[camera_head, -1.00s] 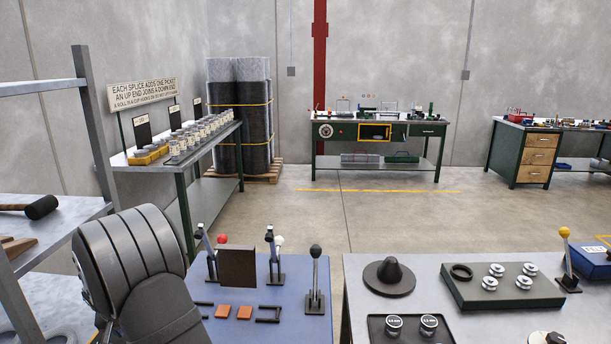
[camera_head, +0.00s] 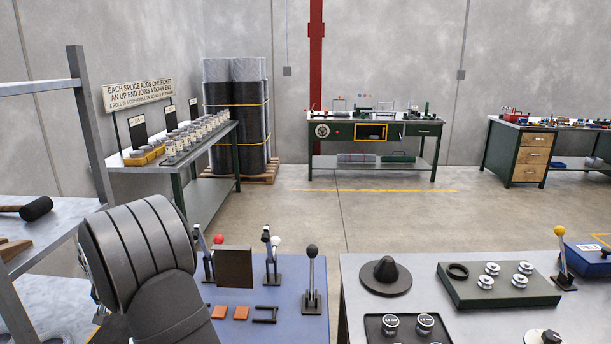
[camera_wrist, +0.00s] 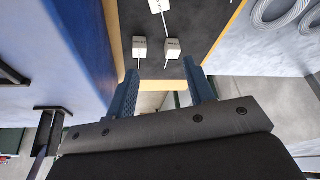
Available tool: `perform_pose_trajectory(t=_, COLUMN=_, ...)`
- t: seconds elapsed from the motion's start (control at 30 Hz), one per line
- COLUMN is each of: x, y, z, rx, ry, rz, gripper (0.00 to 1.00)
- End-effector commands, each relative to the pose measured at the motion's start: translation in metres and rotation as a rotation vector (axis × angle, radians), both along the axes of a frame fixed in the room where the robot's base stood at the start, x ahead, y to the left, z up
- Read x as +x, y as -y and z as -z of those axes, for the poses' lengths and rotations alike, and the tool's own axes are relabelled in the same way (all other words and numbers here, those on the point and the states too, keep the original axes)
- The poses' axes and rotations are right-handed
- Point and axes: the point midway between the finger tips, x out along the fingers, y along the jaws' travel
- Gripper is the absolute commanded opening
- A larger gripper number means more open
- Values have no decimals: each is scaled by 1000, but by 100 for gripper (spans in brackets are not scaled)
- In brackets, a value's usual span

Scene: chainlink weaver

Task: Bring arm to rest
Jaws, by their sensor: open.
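My gripper (camera_wrist: 163,95) shows in the wrist view, its two blue ribbed fingers apart with nothing between them. Beyond the fingertips is a dark board (camera_wrist: 185,25) with light wood edges, carrying several small white blocks (camera_wrist: 172,47) with white cords or pins. I cannot tell how far the fingertips are from the board. In the head view my dark, rounded arm links fill the lower left, and the gripper itself is out of sight there.
A blue-topped bench (camera_head: 285,325) holds upright toggle levers (camera_head: 312,275), a brown plate (camera_head: 234,268) and orange tiles (camera_head: 240,313). Right of it, a grey bench (camera_head: 355,315) bears a black cone (camera_head: 386,275) and a green block (camera_head: 500,292). A metal rack (camera_head: 88,130) stands left. Open floor (camera_head: 350,215) lies beyond.

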Motion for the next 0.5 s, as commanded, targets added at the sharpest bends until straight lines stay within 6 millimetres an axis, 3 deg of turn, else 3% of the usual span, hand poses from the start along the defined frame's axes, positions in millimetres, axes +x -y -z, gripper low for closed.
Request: perform_pose_trajectory(t=0.5, x=24, y=50, z=-91, rx=3, ry=4, rz=-28, gripper=48)
